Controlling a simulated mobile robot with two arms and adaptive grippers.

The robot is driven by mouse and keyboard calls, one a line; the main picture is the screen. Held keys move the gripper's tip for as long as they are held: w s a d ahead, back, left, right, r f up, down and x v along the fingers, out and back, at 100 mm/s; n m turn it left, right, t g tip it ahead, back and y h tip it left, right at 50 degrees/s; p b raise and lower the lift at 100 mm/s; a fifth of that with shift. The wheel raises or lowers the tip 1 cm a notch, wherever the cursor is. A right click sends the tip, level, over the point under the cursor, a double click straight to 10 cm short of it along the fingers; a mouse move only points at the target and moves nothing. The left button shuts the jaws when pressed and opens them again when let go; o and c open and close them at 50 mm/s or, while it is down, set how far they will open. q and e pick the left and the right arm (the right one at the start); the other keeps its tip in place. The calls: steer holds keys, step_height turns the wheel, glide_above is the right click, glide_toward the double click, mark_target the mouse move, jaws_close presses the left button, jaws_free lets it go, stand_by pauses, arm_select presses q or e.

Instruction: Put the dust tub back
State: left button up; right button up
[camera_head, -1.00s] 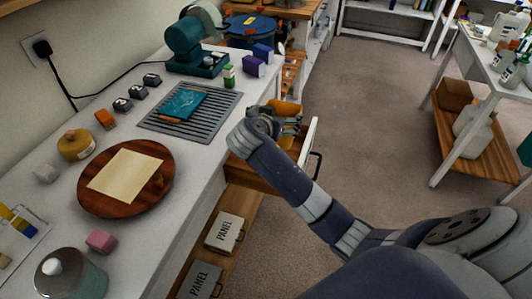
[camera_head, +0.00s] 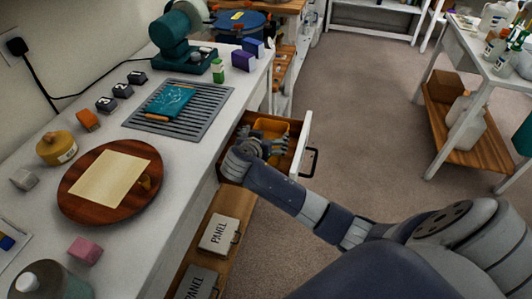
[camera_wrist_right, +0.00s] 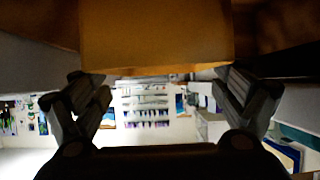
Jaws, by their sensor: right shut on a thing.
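The dust tub, an orange-yellow open tub (camera_head: 272,126), is inside the open wooden drawer (camera_head: 298,140) under the bench. It fills the top middle of the right wrist view (camera_wrist_right: 155,35). The fingers also show in the right wrist view (camera_wrist_right: 165,88). The tub's underside is hidden in the head view, so I cannot tell whether it touches the drawer floor. My left gripper is not in view.
The drawer's white front with a dark handle (camera_head: 311,162) sticks out over the floor. On the bench (camera_head: 195,150) are a slotted grey mat (camera_head: 207,130), a round wooden board (camera_head: 72,200) and several small blocks.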

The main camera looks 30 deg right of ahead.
steer(key=shift+f, duration=2.8)
steer(key=o, duration=1.1)
steer(key=shift+a, duration=0.1)
steer(key=v, duration=1.2)
